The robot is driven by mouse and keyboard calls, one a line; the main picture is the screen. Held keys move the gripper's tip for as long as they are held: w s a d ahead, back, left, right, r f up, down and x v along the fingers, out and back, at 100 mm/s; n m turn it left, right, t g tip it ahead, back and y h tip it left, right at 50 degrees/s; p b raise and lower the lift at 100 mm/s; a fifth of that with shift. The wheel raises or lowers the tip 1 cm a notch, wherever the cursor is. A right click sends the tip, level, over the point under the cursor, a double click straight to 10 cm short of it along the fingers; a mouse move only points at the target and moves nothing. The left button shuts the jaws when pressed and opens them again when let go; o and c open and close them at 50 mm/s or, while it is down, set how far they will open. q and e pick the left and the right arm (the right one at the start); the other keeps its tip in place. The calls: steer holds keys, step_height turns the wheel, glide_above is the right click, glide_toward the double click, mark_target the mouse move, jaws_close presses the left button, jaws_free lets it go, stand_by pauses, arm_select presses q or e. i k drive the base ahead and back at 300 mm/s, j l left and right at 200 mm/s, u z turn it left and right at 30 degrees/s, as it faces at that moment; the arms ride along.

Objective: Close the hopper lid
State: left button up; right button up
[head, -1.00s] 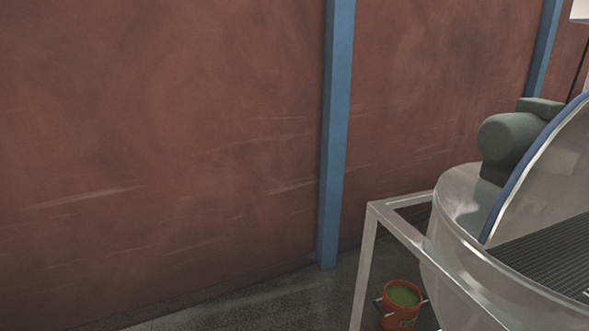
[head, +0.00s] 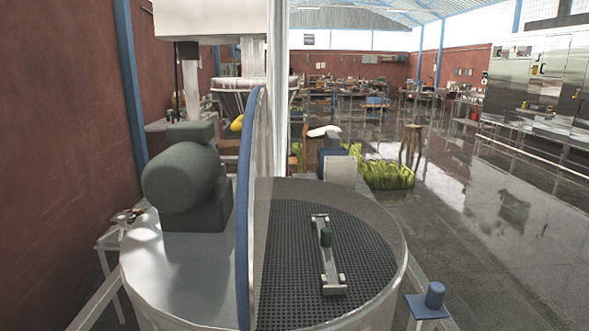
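The hopper (head: 150,275) is a large round metal drum close in front of me. Its lid (head: 246,200) stands upright, seen nearly edge-on, with a blue rim, so the right half of the hopper is open. Neither of my grippers is in view.
A dark green motor (head: 180,180) sits on the fixed left half of the hopper. A blue cylinder on a bracket (head: 434,296) is at the front right. A red wall (head: 60,130) is on the left. Open floor (head: 470,250) lies to the right.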

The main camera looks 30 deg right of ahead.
mark_target(256, 158)
steer(key=i+j+z, duration=0.25)
steer(key=z, duration=0.2)
steer(key=i+j+z, duration=0.25)
steer(key=j+z, duration=0.2)
steer(key=i+j+z, duration=0.15)
steer(key=j+z, duration=0.25)
